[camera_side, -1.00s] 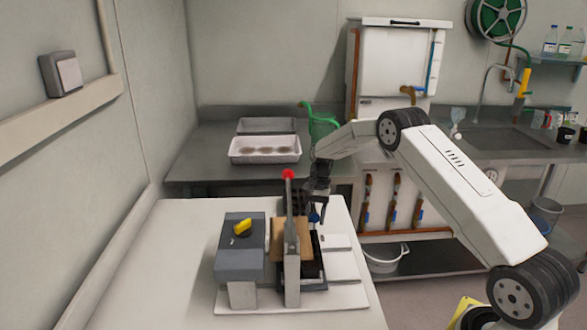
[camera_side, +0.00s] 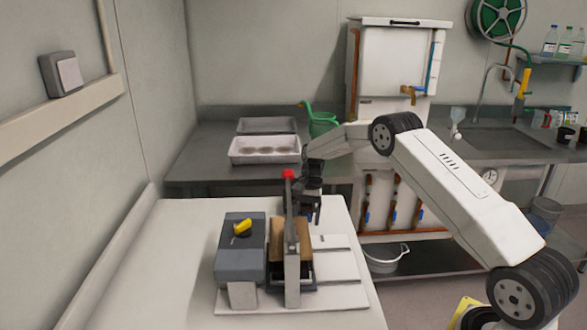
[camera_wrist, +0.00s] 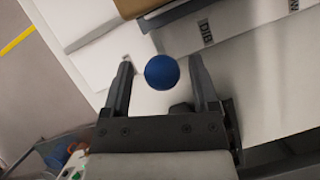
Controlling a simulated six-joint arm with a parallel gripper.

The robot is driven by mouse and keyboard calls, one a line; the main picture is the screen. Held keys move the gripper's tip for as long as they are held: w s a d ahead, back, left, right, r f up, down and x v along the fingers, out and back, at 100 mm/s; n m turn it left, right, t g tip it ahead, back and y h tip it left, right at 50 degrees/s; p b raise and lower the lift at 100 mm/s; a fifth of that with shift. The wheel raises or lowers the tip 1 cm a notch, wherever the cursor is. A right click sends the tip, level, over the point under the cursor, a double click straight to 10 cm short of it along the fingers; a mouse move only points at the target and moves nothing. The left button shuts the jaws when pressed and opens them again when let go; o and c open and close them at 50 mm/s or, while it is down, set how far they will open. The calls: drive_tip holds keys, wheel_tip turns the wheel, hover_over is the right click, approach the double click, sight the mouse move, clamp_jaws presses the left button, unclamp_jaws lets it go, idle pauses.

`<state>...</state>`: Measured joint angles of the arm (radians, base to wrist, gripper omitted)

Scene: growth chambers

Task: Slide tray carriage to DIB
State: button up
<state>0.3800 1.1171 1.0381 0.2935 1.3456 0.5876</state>
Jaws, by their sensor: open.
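The tray carriage (camera_side: 306,283) is a dark frame under a wooden block (camera_side: 291,240), just behind the upright lever with the red ball (camera_side: 288,174). Its blue ball knob (camera_wrist: 162,72) sits between my open fingers in the wrist view, with a gap on both sides. A DIB label (camera_wrist: 206,33) is on the pale base plate, right of the knob in the wrist view.
A grey box with a yellow knob (camera_side: 242,228) stands left of the lever. White rail plates (camera_side: 339,265) lie clear on the right. A second label (camera_wrist: 293,5), partly cut off, is farther right in the wrist view.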

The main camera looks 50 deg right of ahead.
drive_tip(key=shift+r, duration=0.15)
drive_tip(key=shift+r, duration=3.85)
drive_tip(key=shift+s, duration=0.1)
drive_tip(key=shift+s+a+r, duration=0.1)
drive_tip(key=shift+s, duration=0.05)
drive_tip(key=s+a+n+t+h, duration=0.2)
drive_tip(key=s+a+n, duration=0.4)
drive_tip(key=s, duration=0.5)
drive_tip(key=s+a+n+t+h, duration=0.2)
drive_tip(key=s+a+n, duration=0.4)
drive_tip(key=s+a, duration=0.3)
drive_tip(key=s+t, duration=0.1)
drive_tip(key=s, duration=0.2)
drive_tip(key=shift+s+r+h, duration=0.15)
drive_tip(key=shift+s+h, duration=0.1)
drive_tip(key=shift+h, duration=0.05)
drive_tip(key=shift+a, duration=0.1)
